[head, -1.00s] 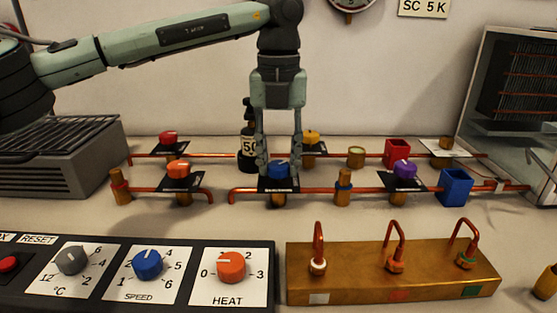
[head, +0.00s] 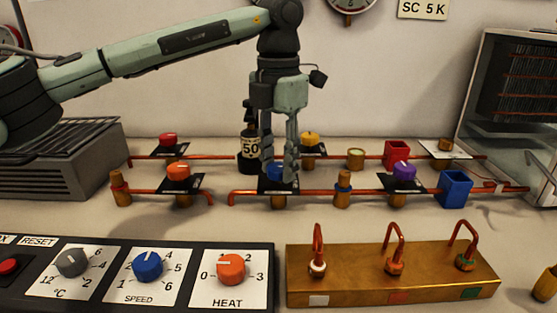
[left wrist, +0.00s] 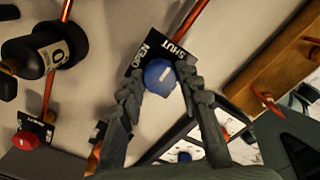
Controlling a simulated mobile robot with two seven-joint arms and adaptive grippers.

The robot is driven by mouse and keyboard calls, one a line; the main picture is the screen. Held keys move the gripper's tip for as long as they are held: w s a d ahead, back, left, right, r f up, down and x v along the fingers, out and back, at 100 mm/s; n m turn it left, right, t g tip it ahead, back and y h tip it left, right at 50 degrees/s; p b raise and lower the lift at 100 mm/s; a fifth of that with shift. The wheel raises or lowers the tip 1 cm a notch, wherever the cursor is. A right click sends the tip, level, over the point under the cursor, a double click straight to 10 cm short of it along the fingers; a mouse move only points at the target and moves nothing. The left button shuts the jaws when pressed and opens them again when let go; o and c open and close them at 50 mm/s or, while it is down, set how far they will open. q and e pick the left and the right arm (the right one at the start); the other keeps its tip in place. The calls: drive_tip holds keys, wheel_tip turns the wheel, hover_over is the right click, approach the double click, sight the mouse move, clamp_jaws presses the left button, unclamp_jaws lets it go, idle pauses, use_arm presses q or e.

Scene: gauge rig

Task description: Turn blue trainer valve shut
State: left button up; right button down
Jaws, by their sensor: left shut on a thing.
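The blue trainer valve knob (head: 276,171) sits on a black label plate in the front copper pipe line, near the middle of the head view. My left gripper (head: 279,174) points down over it, with a finger on each side, shut on the knob. In the left wrist view the blue knob (left wrist: 159,78) lies between the fingertips and carries a short white mark. The plate (left wrist: 177,51) beside it reads SHUT at one end. In the head view the fingers hide part of the knob. My right gripper is not in view.
An orange valve (head: 178,171) stands to the left and a purple valve (head: 403,171) to the right. Behind are a red valve (head: 168,140), a yellow valve (head: 309,139) and a dark bottle (head: 249,142). A control panel (head: 130,305) and brass block (head: 350,283) lie in front.

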sight(278, 167)
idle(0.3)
use_arm(q)
drive_tip(key=o, duration=1.2)
drive_tip(key=shift+c, duration=0.2)
wheel_tip(278, 167, up, 12)
